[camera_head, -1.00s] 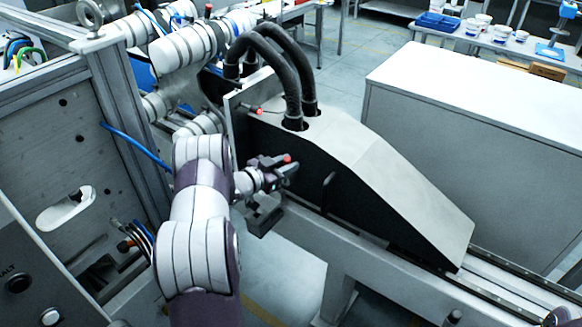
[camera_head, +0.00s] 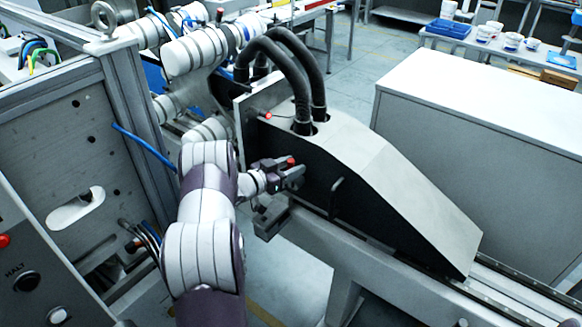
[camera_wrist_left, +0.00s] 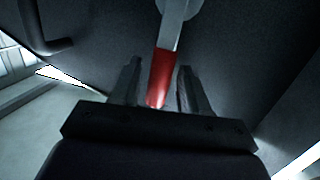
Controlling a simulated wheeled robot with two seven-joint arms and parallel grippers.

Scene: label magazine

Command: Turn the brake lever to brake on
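The brake lever shows in the left wrist view as a red grip (camera_wrist_left: 160,78) on a grey shank, coming down from a round pivot at the top edge. In the head view, its red part (camera_head: 291,161) shows at my left gripper, by the dark side of the sloped housing (camera_head: 350,190). My left gripper (camera_head: 292,176) is open. Its fingers (camera_wrist_left: 158,92) stand on either side of the red grip, with a visible gap on both sides. The rest of the lever is mostly hidden in the head view. My right gripper is not in view.
A black bar handle (camera_head: 337,186) sticks out of the housing close to my gripper. Another small red knob (camera_head: 267,115) is on the upright plate. Black hoses (camera_head: 300,85) rise from the housing top. A control panel (camera_head: 35,265) stands at the left.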

